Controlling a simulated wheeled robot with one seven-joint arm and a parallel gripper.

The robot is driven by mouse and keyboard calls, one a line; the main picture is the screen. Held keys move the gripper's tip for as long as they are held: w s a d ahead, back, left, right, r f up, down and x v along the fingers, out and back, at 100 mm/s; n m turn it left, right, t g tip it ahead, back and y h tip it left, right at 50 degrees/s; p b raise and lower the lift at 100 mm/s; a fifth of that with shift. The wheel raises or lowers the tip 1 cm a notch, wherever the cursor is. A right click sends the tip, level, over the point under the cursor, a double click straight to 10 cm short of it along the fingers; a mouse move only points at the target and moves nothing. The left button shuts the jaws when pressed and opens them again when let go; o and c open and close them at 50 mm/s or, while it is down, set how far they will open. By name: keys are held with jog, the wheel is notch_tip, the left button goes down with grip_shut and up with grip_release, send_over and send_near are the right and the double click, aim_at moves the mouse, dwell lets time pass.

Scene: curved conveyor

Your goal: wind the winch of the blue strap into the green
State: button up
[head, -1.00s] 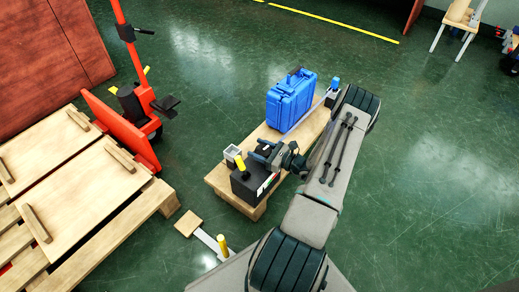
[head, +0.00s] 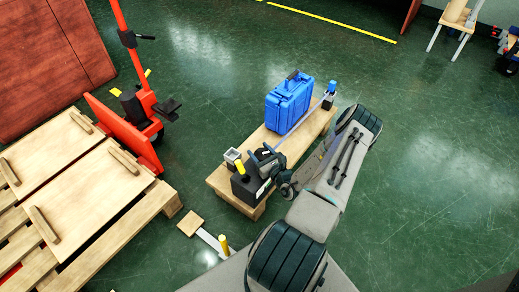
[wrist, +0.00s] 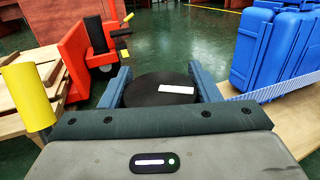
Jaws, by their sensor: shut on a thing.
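The winch (head: 244,188) is a black box with a yellow post on the near end of a wooden board. A pale gauge strip (head: 263,190) shows on its side, too small to read. My gripper (head: 263,158) is at the top of the winch. In the wrist view my gripper's two blue-grey fingers (wrist: 158,88) are shut on opposite sides of a round black knob (wrist: 150,91) with a white mark. The blue strap (head: 298,126) runs from the winch past the blue case (head: 289,101) to a blue-topped post (head: 331,88); it also shows in the wrist view (wrist: 262,92).
The wooden board (head: 314,124) lies low on the green floor. A red pallet truck (head: 125,130) and wooden pallet (head: 120,225) stand at the left. A small wooden pad (head: 190,223) is in front. Floor to the right is clear.

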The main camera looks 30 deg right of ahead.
jog(key=shift+m+h, duration=0.3)
jog(key=shift+h, duration=0.2)
jog(key=o, duration=1)
jog(key=s+p, duration=0.3)
jog(key=s, duration=1.1)
jog(key=shift+a, duration=0.25)
